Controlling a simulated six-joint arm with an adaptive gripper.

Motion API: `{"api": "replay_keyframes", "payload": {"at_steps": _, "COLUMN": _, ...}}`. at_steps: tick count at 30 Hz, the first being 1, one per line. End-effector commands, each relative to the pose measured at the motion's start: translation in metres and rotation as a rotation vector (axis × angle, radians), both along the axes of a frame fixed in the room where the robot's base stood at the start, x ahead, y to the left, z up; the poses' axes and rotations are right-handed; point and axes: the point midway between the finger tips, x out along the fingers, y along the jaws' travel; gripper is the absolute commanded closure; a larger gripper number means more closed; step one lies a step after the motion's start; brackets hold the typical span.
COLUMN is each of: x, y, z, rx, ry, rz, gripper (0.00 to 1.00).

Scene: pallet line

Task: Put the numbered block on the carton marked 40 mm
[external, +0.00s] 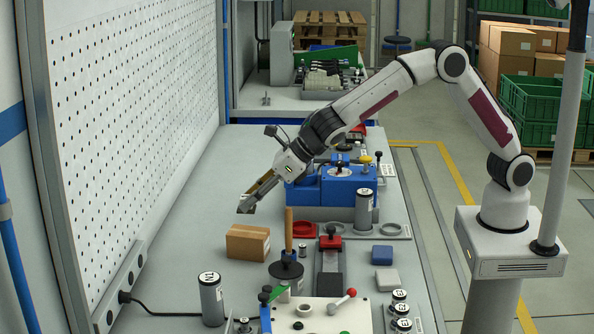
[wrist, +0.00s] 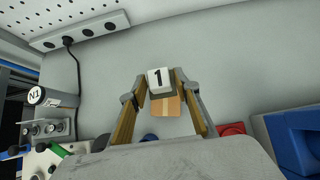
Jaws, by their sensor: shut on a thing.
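My gripper (external: 247,204) reaches in from the right and is in the air, above and near the brown carton (external: 247,243). In the wrist view my gripper (wrist: 160,83) is shut on a white block (wrist: 160,79) with a black 1 on its face. In the external view I cannot make out the block at the fingertips. The carton also shows in the wrist view (wrist: 166,107), partly hidden behind the block, which is apart from it. The carton stands on the grey bench, and I cannot read a 40 mm mark on it.
A wooden-handled tool on a black base (external: 287,270) stands close right of the carton. A grey cylinder (external: 211,299) is in front left. The bench left of the carton is clear.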

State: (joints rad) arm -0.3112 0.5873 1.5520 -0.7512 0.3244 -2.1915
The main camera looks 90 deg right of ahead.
Motion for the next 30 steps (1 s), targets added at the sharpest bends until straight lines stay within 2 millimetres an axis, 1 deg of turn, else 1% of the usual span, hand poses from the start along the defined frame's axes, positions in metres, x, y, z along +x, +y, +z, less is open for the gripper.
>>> {"api": "replay_keyframes", "payload": {"at_steps": 2, "x": -0.001, "y": 0.000, "z": -0.009, "rx": 0.000, "ry": 0.003, "rz": 0.001, "gripper": 0.92}}
{"api": "replay_keyframes", "payload": {"at_steps": 6, "x": 0.000, "y": 0.000, "z": -0.014, "rx": -0.001, "ry": 0.000, "rz": 0.001, "gripper": 0.92}}
{"api": "replay_keyframes", "payload": {"at_steps": 22, "x": 0.000, "y": 0.000, "z": -0.018, "rx": 0.000, "ry": 0.000, "rz": 0.000, "gripper": 0.92}}
{"api": "replay_keyframes", "payload": {"at_steps": 30, "x": 0.000, "y": 0.000, "z": -0.037, "rx": -0.002, "ry": 0.002, "rz": 0.002, "gripper": 0.92}}
